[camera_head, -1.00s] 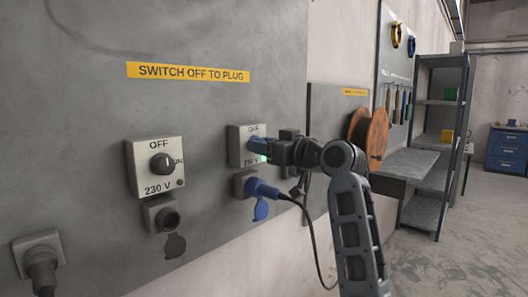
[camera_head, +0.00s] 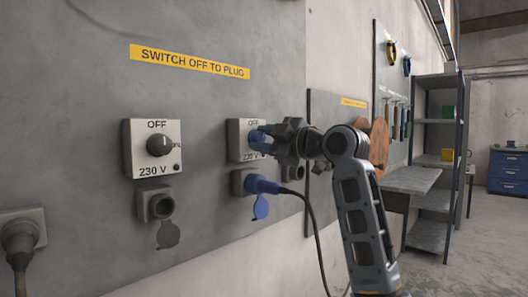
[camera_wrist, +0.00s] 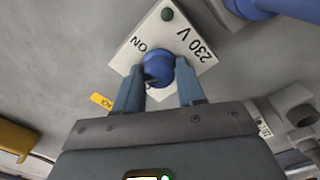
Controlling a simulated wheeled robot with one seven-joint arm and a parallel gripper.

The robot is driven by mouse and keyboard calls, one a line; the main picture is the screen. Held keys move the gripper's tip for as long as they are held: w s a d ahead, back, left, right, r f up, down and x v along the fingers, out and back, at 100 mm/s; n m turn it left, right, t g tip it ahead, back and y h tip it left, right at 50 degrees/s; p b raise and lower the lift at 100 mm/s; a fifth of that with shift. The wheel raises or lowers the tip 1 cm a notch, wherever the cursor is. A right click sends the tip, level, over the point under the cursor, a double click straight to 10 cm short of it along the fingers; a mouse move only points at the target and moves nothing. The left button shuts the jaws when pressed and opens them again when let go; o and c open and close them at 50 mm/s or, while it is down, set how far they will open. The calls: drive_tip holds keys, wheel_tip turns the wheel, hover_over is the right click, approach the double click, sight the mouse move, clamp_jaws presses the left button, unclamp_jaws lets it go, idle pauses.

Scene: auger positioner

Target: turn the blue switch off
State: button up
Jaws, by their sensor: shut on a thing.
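The blue switch is a round blue knob (camera_wrist: 157,64) on a white plate (camera_wrist: 190,37) marked ON and 230 V in the wrist view. My gripper (camera_wrist: 160,70) has one finger on each side of the knob and is shut on it. In the head view, the switch plate (camera_head: 235,140) is on the grey wall panel, with OFF along its top. My gripper (camera_head: 268,139) reaches it from the right and covers much of the plate. The small lamp (camera_wrist: 167,14) on the plate looks dark green. The knob's pointer direction cannot be told.
A blue plug (camera_head: 262,185) with a black cable sits in the socket below. A black-knob switch (camera_head: 152,146) and an empty socket (camera_head: 157,204) are to the left, another plug (camera_head: 20,240) at far left. A yellow sign (camera_head: 190,61) reads SWITCH OFF TO PLUG.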

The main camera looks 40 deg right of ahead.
drive_tip(key=n+b, duration=0.2)
drive_tip(key=n, duration=0.1)
drive_tip(key=shift+n+b, duration=0.8)
drive_tip(key=shift+n, duration=0.2)
drive_tip(key=shift+r, duration=0.15)
drive_tip(key=o, duration=1)
drive_tip(key=s, duration=0.7)
drive_tip(key=shift+s+d+f, duration=0.1)
drive_tip(key=shift+s+f, duration=0.15)
drive_tip(key=shift+s, duration=0.1)
